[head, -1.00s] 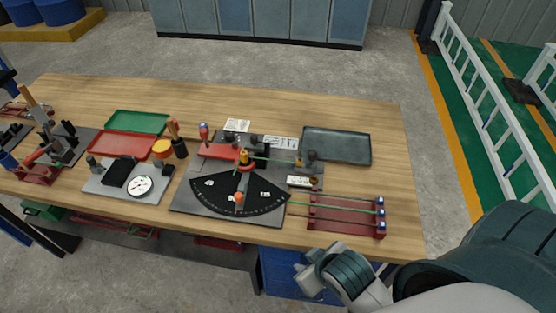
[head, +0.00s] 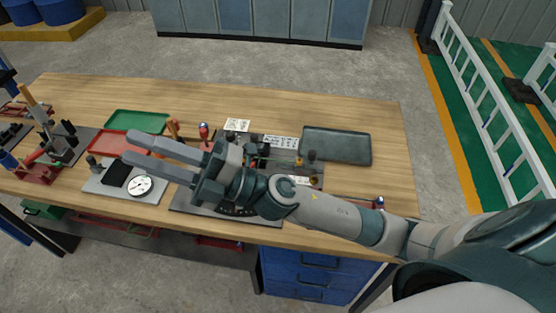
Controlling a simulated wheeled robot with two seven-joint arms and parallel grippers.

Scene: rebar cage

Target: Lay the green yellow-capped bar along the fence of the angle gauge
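The angle gauge (head: 236,211) lies on the bench, and only its front edge and parts of its back show. My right gripper (head: 129,146) is open, its two fingers apart and pointing left over the dial-gauge plate. I see nothing between the fingers. My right arm crosses above the angle gauge and hides its middle, including most of the fence area. My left gripper is out of view.
A red rack (head: 369,203) at the right is mostly behind my arm. A dark grey tray (head: 337,146) stands at the back right. Green (head: 137,122) and red trays, a dial-gauge plate (head: 110,189) and a red-handled tool (head: 204,131) are to the left.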

